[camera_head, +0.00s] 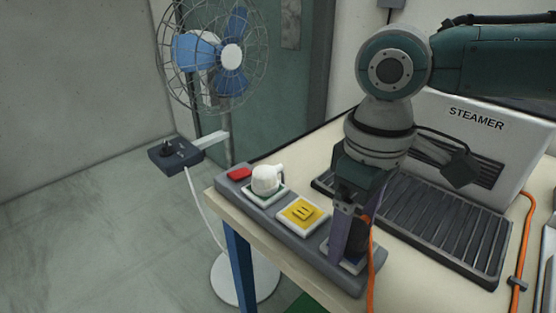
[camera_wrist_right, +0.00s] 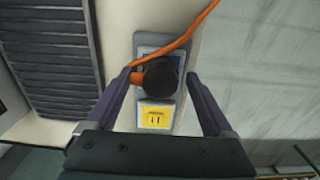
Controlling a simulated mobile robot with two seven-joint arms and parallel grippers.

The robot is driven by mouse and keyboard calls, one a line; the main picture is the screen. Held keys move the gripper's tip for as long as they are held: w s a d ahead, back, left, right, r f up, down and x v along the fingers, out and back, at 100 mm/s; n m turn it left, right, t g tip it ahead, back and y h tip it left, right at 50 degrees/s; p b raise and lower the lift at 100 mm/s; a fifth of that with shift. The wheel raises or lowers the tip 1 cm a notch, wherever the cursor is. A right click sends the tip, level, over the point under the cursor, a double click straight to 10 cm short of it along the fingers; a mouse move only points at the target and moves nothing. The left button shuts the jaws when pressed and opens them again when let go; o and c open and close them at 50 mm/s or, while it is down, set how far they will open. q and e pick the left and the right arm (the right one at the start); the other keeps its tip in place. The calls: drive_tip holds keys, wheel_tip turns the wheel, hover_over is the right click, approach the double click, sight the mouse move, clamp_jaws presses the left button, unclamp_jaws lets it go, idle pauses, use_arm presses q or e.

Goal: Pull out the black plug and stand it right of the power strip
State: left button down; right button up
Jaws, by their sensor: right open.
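The grey power strip (camera_head: 345,284) lies along the table edge. It carries a red switch (camera_head: 239,173), a white plug (camera_head: 266,180) in one socket and an empty yellow socket (camera_head: 303,212). The black plug (camera_wrist_right: 160,77) with its orange cord (camera_wrist_right: 183,39) is over the blue socket at the strip's near end. My right gripper (camera_head: 350,252) points down there, open, with a finger on either side of the plug in the wrist view. Whether the fingers touch it is unclear. In the head view the fingers mostly hide the plug. My left gripper is not in view.
A steamer (camera_head: 488,135) with a dark ribbed tray (camera_head: 425,228) stands right of the strip, leaving a narrow bare tabletop between. The orange cord runs down past the strip. A fan (camera_head: 229,56) stands on the floor beyond the table's left edge.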

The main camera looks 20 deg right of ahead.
sight(356, 225)
idle(0.4)
drive_tip(key=shift+p, duration=0.45)
clamp_jaws()
idle(0.6)
drive_tip(key=shift+r, duration=0.15)
drive_tip(key=shift+r+p, duration=2.9)
drive_tip(key=shift+p, duration=0.55)
